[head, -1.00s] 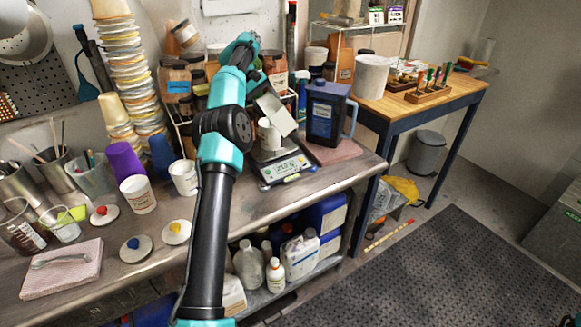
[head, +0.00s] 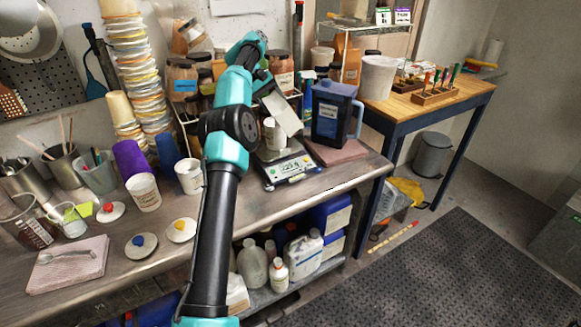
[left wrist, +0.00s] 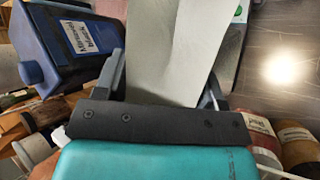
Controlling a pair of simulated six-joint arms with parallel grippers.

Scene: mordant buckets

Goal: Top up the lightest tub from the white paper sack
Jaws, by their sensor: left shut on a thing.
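My left gripper (head: 264,84) is shut on the white paper sack (head: 283,113), which is tilted down over a white tub (head: 272,136). That tub stands on the digital scale (head: 290,167), whose green display is lit but too small to read surely. I cannot see any powder falling. In the left wrist view the sack (left wrist: 175,45) sits between both fingers and hides the tub. Two more white tubs, one at the front (head: 144,194) and one behind it (head: 189,177), stand open to the left of the arm. My right gripper is not in view.
A dark blue jug (head: 332,115) stands close right of the sack. Jars and a tall cup stack (head: 131,60) line the back. Lids with red (head: 111,212), blue (head: 141,246) and yellow (head: 181,230) knobs lie at the front. Purple (head: 130,158) and blue (head: 167,150) cups stand behind the tubs.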

